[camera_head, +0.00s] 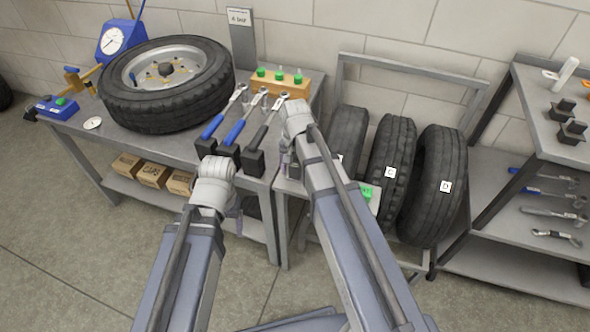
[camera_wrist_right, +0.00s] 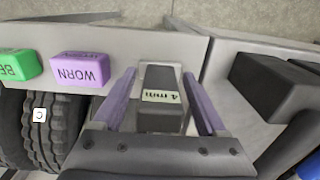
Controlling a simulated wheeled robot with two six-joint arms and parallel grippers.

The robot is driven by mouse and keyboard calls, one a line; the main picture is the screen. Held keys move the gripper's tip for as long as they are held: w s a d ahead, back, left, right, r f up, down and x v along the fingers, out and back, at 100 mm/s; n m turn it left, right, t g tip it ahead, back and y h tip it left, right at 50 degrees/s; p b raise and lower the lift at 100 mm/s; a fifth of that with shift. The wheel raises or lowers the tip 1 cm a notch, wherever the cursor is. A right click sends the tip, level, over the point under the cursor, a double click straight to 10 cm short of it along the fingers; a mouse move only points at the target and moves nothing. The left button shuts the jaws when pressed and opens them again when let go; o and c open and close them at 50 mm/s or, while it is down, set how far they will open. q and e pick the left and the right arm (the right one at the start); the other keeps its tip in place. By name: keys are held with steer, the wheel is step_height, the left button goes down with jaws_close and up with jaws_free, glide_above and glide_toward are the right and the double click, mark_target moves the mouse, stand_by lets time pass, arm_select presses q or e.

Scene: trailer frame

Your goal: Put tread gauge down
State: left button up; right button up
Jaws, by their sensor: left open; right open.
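In the right wrist view, a black block-shaped gauge (camera_wrist_right: 160,80) with a pale "4 mm" label sits between the two purple fingers of my right gripper (camera_wrist_right: 163,110). The gripper is open, with a finger on each side of the gauge and narrow gaps visible. The gauge appears to be on a grey surface; exact contact is unclear. In the head view my arm hides the gauge, and little of the right gripper (camera_head: 288,165) shows. My left gripper (camera_head: 238,212) is low in front of the workbench, mostly hidden behind its wrist, and holds nothing visible.
A purple WORN block (camera_wrist_right: 80,69) and a green block (camera_wrist_right: 20,65) lie beside the gauge.

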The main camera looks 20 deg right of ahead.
step_height(320, 180, up, 12)
steer(key=p, duration=1.2)
steer(key=shift+r, duration=0.2)
arm_select(q)
step_height(320, 180, up, 12)
steer(key=shift+r, duration=0.15)
arm_select(e)
steer(key=s+a+n+h, duration=0.1)
steer(key=s+a+n, duration=0.9)
steer(key=s, duration=0.4)
steer(key=shift+s+a+n, duration=0.15)
steer(key=shift+a+n, duration=0.1)
steer(key=shift+n, duration=0.05)
